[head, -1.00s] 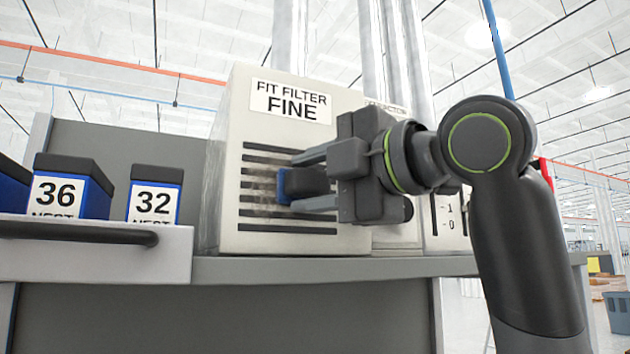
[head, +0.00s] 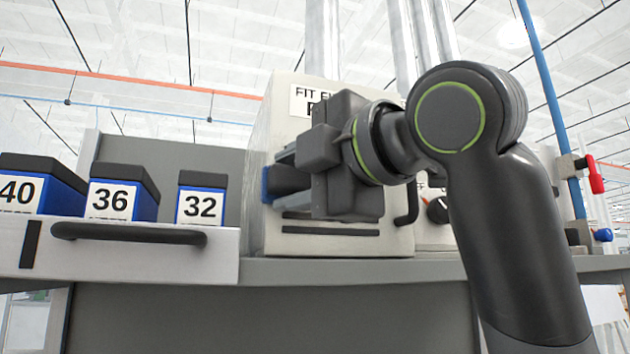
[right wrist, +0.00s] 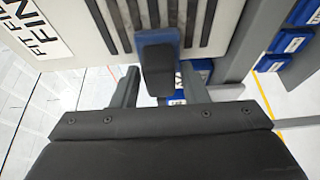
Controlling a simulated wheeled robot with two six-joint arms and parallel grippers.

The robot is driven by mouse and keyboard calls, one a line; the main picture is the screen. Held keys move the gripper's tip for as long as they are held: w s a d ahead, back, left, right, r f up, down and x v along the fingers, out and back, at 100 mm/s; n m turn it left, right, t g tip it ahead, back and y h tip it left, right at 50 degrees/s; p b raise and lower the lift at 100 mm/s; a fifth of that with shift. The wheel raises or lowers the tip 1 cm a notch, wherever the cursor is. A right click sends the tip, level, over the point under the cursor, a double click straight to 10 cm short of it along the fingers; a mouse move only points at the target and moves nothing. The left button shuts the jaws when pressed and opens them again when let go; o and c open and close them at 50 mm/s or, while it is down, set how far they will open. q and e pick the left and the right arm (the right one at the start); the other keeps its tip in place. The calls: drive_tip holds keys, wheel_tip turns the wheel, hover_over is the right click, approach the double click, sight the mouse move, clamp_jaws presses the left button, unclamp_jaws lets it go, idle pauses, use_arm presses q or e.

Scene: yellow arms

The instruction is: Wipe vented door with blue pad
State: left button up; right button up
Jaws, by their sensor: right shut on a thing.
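The vented door (head: 345,246) is the off-white front of a cabinet labelled "FIT FILTER FINE". My right gripper (head: 282,175) is in front of it, shut on the black handle of the blue pad (head: 266,184), at the door's left side. The arm hides most of the slots and part of the label. In the right wrist view, the blue pad (right wrist: 158,37) lies over the ends of the dark slots of the door (right wrist: 108,30), between the two fingers (right wrist: 160,68). It looks against or very close to the door; exact contact cannot be told. My left gripper is out of view.
A drawer (head: 140,254) with a black handle holds blue bins (head: 110,190) marked 40, 36 and 32 on the left. A grey ledge (head: 360,270) runs under the cabinet. A black door handle (head: 408,206) and red and blue valves (head: 594,176) are to the right.

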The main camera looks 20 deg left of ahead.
drive_tip(key=shift+s+a+r, duration=0.1)
drive_tip(key=shift+a, duration=0.05)
drive_tip(key=shift+d+r+p, duration=0.2)
drive_tip(key=shift+r+p, duration=0.75)
drive_tip(key=shift+r, duration=0.05)
drive_tip(key=shift+w+d, duration=0.3)
drive_tip(key=shift+w, duration=0.1)
drive_tip(key=w+d, duration=0.3)
drive_tip(key=d, duration=0.2)
drive_tip(key=shift+w+d+f, duration=0.15)
drive_tip(key=shift+w+d, duration=0.2)
drive_tip(key=s+d+b, duration=0.1)
drive_tip(key=s+d, duration=0.2)
drive_tip(key=s, duration=0.2)
drive_tip(key=shift+b, duration=0.35)
